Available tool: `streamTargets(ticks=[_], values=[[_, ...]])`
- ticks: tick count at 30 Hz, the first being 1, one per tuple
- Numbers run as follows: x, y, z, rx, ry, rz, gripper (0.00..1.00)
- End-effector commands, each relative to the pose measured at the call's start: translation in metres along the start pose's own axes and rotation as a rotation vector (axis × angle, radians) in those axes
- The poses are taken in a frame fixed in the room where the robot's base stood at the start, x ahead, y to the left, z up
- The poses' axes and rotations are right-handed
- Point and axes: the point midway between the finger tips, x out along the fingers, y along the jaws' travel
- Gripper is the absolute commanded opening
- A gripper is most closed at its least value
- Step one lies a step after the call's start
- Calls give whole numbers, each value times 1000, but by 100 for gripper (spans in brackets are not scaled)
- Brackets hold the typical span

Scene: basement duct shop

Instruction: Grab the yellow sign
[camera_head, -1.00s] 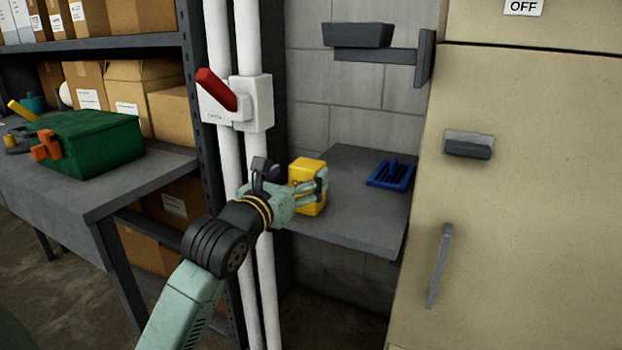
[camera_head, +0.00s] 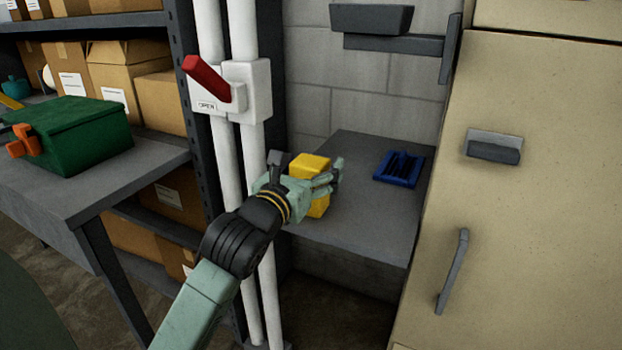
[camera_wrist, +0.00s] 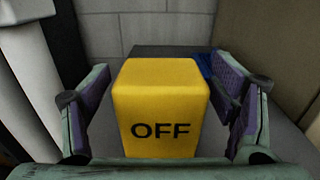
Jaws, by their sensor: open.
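The yellow sign (camera_head: 311,166) is a block standing upright on a small grey shelf (camera_head: 370,225). In the wrist view its front face reads "OFF" (camera_wrist: 160,112). My gripper (camera_head: 318,180) is at the block, partly hiding it in the head view. In the wrist view my gripper (camera_wrist: 165,105) is open, with one finger on each side of the block. A gap shows between the block and each finger. The block's lower edge is hidden behind my gripper.
White vertical pipes (camera_head: 215,150) with a red-handled switch (camera_head: 210,80) stand close left of my gripper. A blue tray-like object (camera_head: 399,169) lies on the shelf, right of the block. A beige cabinet (camera_head: 545,220) stands at right. A green box (camera_head: 75,135) sits on the left table.

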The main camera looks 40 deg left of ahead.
Motion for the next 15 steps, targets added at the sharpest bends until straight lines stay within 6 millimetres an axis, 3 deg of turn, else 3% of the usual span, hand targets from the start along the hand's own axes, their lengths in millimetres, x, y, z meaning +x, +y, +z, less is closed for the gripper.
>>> streamTargets(ticks=[6,15], values=[[0,0,0,0,0,0,77],[0,0,0,0,0,0,57]])
